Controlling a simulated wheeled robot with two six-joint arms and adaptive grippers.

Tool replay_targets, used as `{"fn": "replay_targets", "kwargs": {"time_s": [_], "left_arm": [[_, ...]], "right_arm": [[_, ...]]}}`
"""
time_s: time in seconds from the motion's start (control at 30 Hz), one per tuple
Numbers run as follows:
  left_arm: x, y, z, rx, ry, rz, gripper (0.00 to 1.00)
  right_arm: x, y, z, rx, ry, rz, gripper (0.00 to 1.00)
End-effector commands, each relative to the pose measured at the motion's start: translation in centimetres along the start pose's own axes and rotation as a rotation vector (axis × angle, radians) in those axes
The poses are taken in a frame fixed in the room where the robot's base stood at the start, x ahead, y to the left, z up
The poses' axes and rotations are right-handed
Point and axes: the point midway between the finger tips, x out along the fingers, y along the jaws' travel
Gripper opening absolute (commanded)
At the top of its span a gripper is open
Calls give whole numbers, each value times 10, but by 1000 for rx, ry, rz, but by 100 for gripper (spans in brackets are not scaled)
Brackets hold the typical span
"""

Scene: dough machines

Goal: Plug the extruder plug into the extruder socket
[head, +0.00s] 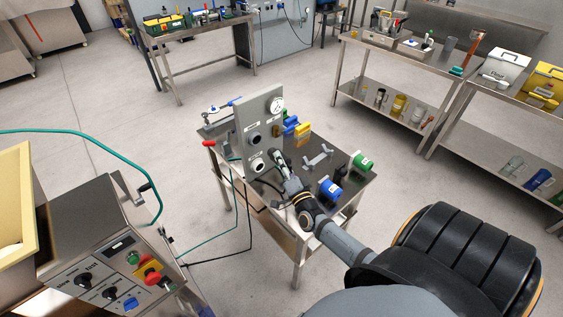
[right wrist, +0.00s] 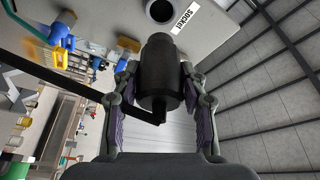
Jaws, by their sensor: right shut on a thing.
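The extruder plug (right wrist: 160,75), a black cylinder with a black cable bending off to the left, is between the fingers of my right gripper (right wrist: 158,110) in the right wrist view. The gripper is shut on it. In the head view my right gripper (head: 279,162) is just right of the upright grey panel (head: 262,108). The panel carries round sockets, the lower one (head: 257,163) nearest the gripper. In the right wrist view a dark round socket opening (right wrist: 160,10) beside a "SOCKET" label lies beyond the plug, with a visible gap. My left gripper is not in view.
The panel stands on a small steel table (head: 345,185) with a blue spool (head: 329,191), a green spool (head: 361,162) and a grey bracket (head: 317,157). A red-handled lever (head: 209,143) sticks out left. A machine with a control panel (head: 115,275) stands at lower left.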

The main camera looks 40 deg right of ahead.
Motion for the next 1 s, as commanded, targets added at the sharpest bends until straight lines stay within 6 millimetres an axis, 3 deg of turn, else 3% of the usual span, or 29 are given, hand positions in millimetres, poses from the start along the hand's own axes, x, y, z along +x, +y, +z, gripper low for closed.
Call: {"fn": "replay_targets", "kwargs": {"time_s": [0.8, 1.0], "left_arm": [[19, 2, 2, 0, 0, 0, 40], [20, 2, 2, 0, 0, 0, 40]], "right_arm": [[54, 0, 20, 1, 1, -3, 5], [58, -1, 21, 1, 0, -2, 5]]}}
